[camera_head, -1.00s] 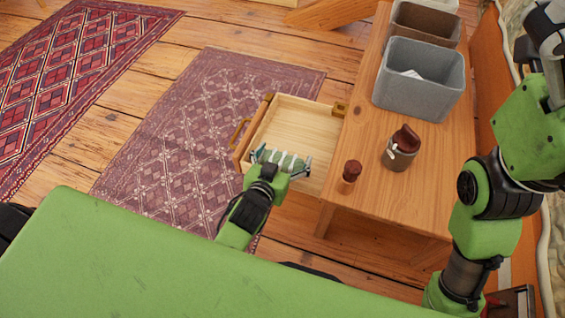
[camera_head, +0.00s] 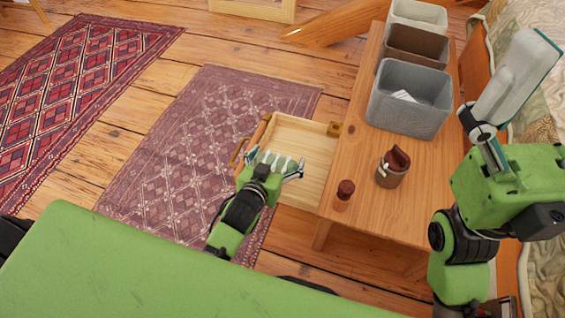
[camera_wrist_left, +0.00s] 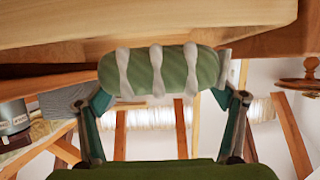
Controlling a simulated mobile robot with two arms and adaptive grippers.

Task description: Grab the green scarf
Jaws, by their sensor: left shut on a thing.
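The green scarf (camera_wrist_left: 145,71) is a short roll with white bands around it. In the left wrist view it lies between the two fingers of my left gripper (camera_wrist_left: 162,85), which is shut on it. In the head view the scarf (camera_head: 278,162) and my left gripper (camera_head: 275,167) show at the near front corner of an open wooden drawer (camera_head: 308,152). The exact height of the scarf over the drawer is hard to tell. My right gripper (camera_head: 512,82) is raised at the right; its finger opening is not clear.
The drawer belongs to a wooden table (camera_head: 350,128). On it stand a grey bin (camera_head: 408,105), a brown bin (camera_head: 415,48), a pale bin (camera_head: 420,14), a small pot (camera_head: 391,173) and a dark-topped bottle (camera_head: 344,193). A faded rug (camera_head: 190,150) lies left of the drawer.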

